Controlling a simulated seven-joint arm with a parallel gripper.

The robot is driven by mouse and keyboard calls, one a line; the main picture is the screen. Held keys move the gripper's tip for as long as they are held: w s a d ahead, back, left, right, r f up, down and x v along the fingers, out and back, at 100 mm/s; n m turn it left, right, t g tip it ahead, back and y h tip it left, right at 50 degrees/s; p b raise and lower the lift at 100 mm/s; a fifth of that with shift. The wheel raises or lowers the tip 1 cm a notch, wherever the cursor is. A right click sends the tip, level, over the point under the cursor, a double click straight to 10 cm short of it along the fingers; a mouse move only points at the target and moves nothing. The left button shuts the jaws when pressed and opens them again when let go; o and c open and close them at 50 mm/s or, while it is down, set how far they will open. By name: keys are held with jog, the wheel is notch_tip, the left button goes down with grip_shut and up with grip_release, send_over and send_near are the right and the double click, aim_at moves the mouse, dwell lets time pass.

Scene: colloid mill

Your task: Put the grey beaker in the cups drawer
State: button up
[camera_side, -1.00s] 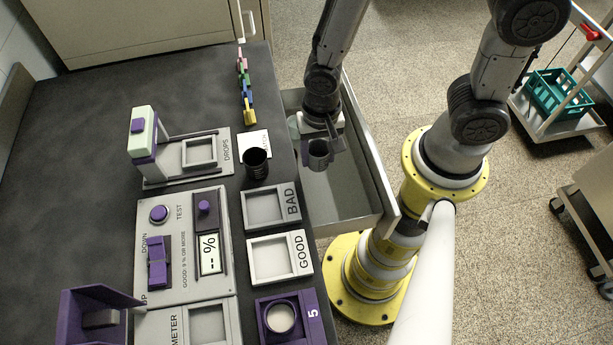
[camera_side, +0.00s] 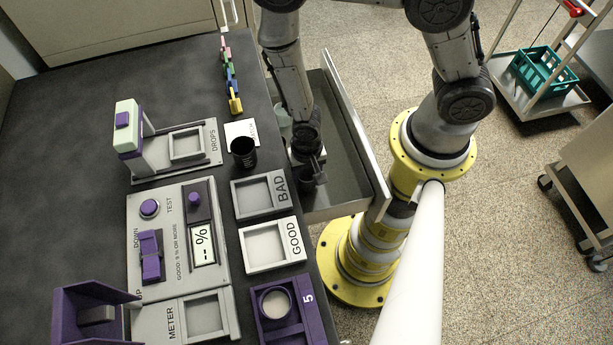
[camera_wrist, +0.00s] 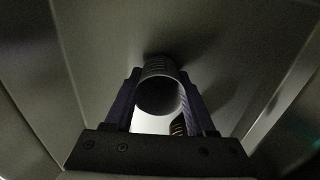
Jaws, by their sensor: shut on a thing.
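The grey beaker (camera_side: 307,181) is inside the open drawer (camera_side: 372,160), near its left wall in the side view. My gripper (camera_side: 311,169) is shut on it, low in the drawer. In the wrist view the beaker (camera_wrist: 158,92) sits between the two purple fingers (camera_wrist: 160,105), its round open mouth facing the camera. Its base is close to the drawer floor; whether it touches cannot be told. Part of the beaker is hidden by the gripper in the side view.
A pale translucent cup (camera_side: 283,118) stands at the drawer's far end, partly behind my arm. A black cup (camera_side: 243,153) stands on the dark bench by the drawer. BAD (camera_side: 283,186) and GOOD (camera_side: 295,238) trays line the bench edge. The drawer's right side has free floor.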

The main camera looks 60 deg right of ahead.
jog(key=shift+f, duration=0.3)
jog(key=o, duration=1)
notch_tip(320, 180, up, 12)
jog(key=shift+r, duration=0.15)
